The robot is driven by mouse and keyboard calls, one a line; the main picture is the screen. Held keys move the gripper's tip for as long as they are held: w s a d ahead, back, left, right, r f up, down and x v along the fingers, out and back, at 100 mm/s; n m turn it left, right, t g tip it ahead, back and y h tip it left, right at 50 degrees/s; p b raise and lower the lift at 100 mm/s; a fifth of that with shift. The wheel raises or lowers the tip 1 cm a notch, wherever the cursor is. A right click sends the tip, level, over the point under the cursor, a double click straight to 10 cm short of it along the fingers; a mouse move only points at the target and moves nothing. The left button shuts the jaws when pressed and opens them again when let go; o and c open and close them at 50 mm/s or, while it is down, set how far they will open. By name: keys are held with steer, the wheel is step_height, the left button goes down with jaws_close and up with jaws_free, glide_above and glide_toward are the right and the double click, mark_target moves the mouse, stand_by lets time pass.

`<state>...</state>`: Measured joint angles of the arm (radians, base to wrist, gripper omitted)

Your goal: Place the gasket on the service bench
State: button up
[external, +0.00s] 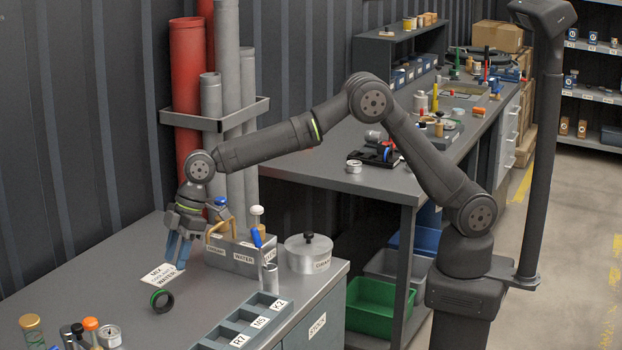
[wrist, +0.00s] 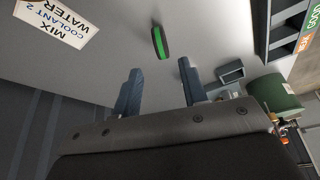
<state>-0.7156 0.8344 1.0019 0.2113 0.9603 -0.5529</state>
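A black ring with a green band (external: 161,299), which looks like the gasket, lies on the grey top of the near bench (external: 110,272). It also shows in the wrist view (wrist: 160,42), lying just beyond the fingertips and roughly in line with the gap between them. My gripper (external: 177,254) points down above the bench, a little behind the ring and apart from it. In the wrist view its two blue fingers (wrist: 160,84) are spread with nothing between them. No label in view says which bench is the service bench.
A "MIX COOLANT 2 WATER" card (external: 163,274) lies behind the ring. Right of my gripper stand a grey caddy (external: 233,258) and a lidded round tin (external: 309,254). A labelled tray (external: 245,322) and several small parts line the front. A second bench (external: 330,178) stands behind.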

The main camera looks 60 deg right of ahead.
steer(key=shift+o, duration=0.3)
steer(key=shift+d+r, duration=0.15)
steer(key=shift+r, duration=0.25)
glide_toward(165, 290)
steer(key=x, duration=0.6)
steer(key=shift+s+a+f, duration=0.2)
steer(key=shift+s+f, duration=0.05)
steer(key=shift+f, duration=0.05)
steer(key=shift+x, duration=2.75)
steer(key=shift+w+d, duration=0.1)
steer(key=shift+w, duration=0.1)
jaws_close()
steer(key=shift+r, duration=0.1)
